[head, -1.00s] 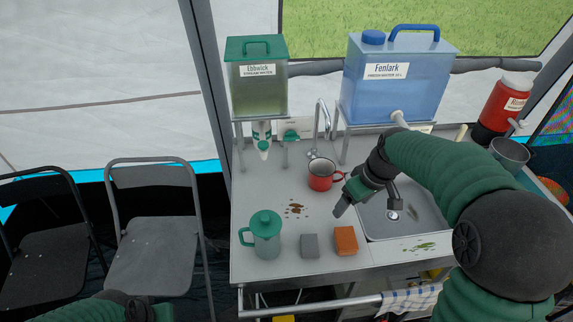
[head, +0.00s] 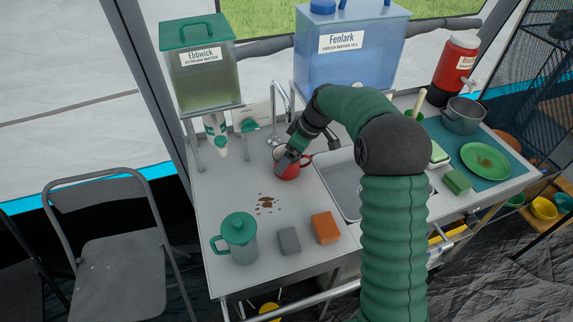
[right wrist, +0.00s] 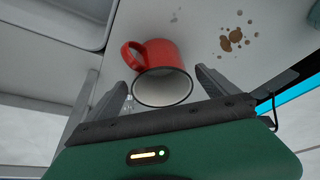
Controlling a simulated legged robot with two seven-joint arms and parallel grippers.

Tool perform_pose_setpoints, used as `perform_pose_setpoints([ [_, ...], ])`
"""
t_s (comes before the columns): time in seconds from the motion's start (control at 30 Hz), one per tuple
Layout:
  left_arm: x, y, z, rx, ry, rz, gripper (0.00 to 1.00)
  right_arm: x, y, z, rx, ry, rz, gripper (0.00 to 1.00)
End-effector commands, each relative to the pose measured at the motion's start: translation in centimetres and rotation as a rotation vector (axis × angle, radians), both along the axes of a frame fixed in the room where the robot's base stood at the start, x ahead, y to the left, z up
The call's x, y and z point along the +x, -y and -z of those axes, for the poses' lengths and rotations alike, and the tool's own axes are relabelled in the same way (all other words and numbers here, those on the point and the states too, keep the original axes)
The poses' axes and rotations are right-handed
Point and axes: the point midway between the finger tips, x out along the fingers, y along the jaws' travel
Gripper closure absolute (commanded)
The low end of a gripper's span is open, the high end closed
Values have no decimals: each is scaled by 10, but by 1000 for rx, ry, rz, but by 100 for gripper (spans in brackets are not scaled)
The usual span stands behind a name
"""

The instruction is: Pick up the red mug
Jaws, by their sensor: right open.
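The red mug (head: 290,170) stands on the grey counter below the tap. It is partly hidden by my right gripper (head: 287,158) in the head view. In the right wrist view the red mug (right wrist: 163,72) shows its pale inside and its handle at the left. My right gripper (right wrist: 165,82) is open, with one finger on each side of the mug's rim. I cannot tell whether either finger touches it. My left gripper is out of view.
A green-lidded jug (head: 238,238), a grey sponge block (head: 289,241) and an orange block (head: 325,228) sit at the counter's front. Brown spots (head: 265,203) lie near the mug. Two water tanks, stream (head: 200,65) and fresh (head: 350,45), stand behind. The sink (head: 343,185) is to the right.

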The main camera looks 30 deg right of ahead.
Motion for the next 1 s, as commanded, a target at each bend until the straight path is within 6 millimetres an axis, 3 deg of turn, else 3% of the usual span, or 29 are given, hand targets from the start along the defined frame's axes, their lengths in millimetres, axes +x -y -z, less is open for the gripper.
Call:
perform_pose_setpoints([
  [0.23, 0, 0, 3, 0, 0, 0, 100, 9, -7, 42, 1, -5, -2, 2],
  [0.47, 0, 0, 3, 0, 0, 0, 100, 12, -8, 47, 0, -1, 0, 2],
  [1.0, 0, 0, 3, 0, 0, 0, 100, 12, -7, 47, -1, -2, 1, 70],
])
